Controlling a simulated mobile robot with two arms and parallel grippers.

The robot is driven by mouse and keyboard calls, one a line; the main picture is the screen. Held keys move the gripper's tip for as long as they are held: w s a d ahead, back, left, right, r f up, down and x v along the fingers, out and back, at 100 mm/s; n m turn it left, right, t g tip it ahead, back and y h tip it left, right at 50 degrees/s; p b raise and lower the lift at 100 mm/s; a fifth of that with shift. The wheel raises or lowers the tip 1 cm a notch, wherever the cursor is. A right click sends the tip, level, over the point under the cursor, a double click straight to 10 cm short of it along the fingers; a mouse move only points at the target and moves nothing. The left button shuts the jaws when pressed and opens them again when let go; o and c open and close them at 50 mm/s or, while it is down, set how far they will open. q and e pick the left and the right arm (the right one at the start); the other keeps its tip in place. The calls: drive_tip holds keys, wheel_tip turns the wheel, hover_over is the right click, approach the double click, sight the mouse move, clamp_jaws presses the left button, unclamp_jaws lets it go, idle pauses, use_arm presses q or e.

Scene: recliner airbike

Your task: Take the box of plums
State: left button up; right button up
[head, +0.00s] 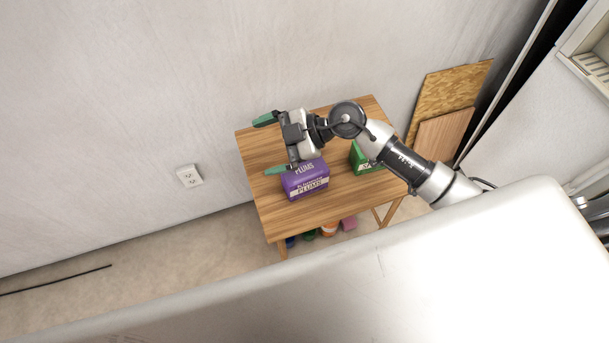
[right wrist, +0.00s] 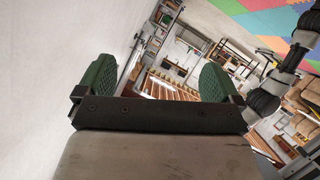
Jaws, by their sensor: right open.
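The purple box of plums (head: 306,183) stands on a small wooden table (head: 270,217), near its front left part. Its label reads plums. My right gripper (head: 267,146) is above the table's left part, just behind and left of the box, with its fingers pointing left. Its green fingertips are wide apart with nothing between them. Part of the box's top is hidden under the gripper. In the right wrist view my right gripper (right wrist: 155,80) also shows open and empty, facing out into the room; the box is not seen there. My left gripper is not in view.
A green box (head: 363,158) stands on the table right of the plums, partly behind my right arm. Wooden boards (head: 445,110) lean on the wall at right. A wall socket (head: 189,176) is at left. Several colourful items (head: 329,229) sit under the table.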

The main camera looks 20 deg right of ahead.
sight(306, 168)
drive_tip(key=d+f+h, duration=0.1)
drive_tip(key=d, duration=0.1)
drive_tip(key=d+f+g+h, duration=0.1)
drive_tip(key=d+h, duration=0.1)
drive_tip(key=d+f+g+h, duration=0.1)
drive_tip(key=d+f+h, duration=0.1)
drive_tip(key=shift+w+f, duration=0.1)
drive_tip(key=shift+w, duration=0.15)
drive_tip(key=d+h, duration=0.1)
drive_tip(key=d+f+m+h, duration=0.1)
drive_tip(key=d, duration=0.1)
drive_tip(key=d+f+g+h, duration=0.1)
drive_tip(key=d+h, duration=0.1)
drive_tip(key=shift+w, duration=0.25)
drive_tip(key=x, duration=0.4)
drive_tip(key=shift+s+f, duration=0.1)
drive_tip(key=shift+f, duration=0.2)
drive_tip(key=x, duration=0.5)
drive_tip(key=shift+s+a+f, duration=0.15)
drive_tip(key=shift+s+a, duration=0.05)
drive_tip(key=shift+a, duration=0.2)
drive_tip(key=shift+f, duration=0.1)
drive_tip(key=shift+f, duration=0.15)
drive_tip(key=shift+c, duration=0.5)
drive_tip(key=c, duration=1.1)
